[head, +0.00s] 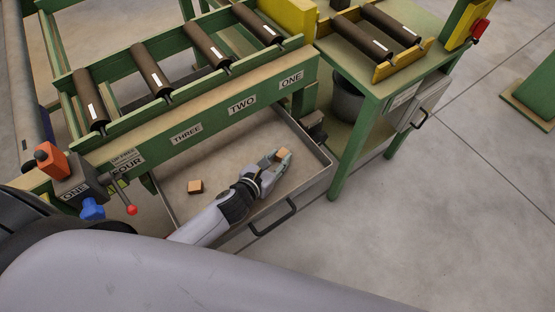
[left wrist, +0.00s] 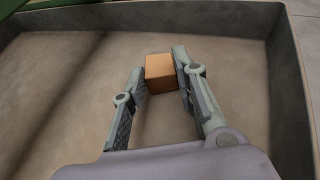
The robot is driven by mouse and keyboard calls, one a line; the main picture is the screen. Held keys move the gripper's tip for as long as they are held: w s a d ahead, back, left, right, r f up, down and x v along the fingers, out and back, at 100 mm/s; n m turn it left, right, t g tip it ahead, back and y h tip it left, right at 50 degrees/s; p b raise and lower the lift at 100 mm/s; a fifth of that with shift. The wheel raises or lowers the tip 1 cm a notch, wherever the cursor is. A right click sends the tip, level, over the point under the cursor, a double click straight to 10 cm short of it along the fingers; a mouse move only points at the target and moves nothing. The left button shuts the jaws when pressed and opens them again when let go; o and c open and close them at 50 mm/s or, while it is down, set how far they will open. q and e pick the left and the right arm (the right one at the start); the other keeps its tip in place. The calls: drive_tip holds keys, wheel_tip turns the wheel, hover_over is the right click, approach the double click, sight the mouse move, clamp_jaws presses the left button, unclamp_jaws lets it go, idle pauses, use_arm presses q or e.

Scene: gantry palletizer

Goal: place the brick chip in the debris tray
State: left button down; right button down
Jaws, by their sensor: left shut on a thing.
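My left gripper (head: 277,161) is shut on an orange-brown brick chip (head: 282,154), which shows between its fingertips in the left wrist view (left wrist: 160,72). The gripper and chip are inside the outline of a wide, shallow grey tray (head: 320,155) below the conveyor frame. I cannot tell whether the held chip touches the tray floor. A second brick chip (head: 195,186) lies on the tray floor to the left, apart from the gripper. My right gripper is not in view.
The green conveyor frame (head: 215,112), with dark rollers and labels, runs above the tray's far side. A tray handle (head: 275,217) is at the near side. A green side table (head: 372,88) stands at the right, with a dark bucket (head: 347,100) under it.

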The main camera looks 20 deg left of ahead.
use_arm(q)
drive_tip(key=shift+f, duration=0.15)
drive_tip(key=c, duration=1.3)
unclamp_jaws()
drive_tip(key=shift+s+a+r, duration=0.1)
drive_tip(key=shift+s+r, duration=0.05)
drive_tip(key=shift+r, duration=0.1)
drive_tip(key=v, duration=1)
drive_tip(key=shift+s+a, duration=0.1)
drive_tip(key=shift+s, duration=0.2)
drive_tip(key=shift+s+a+r, duration=0.15)
drive_tip(key=shift+s+r, duration=0.15)
drive_tip(key=shift+s, duration=0.1)
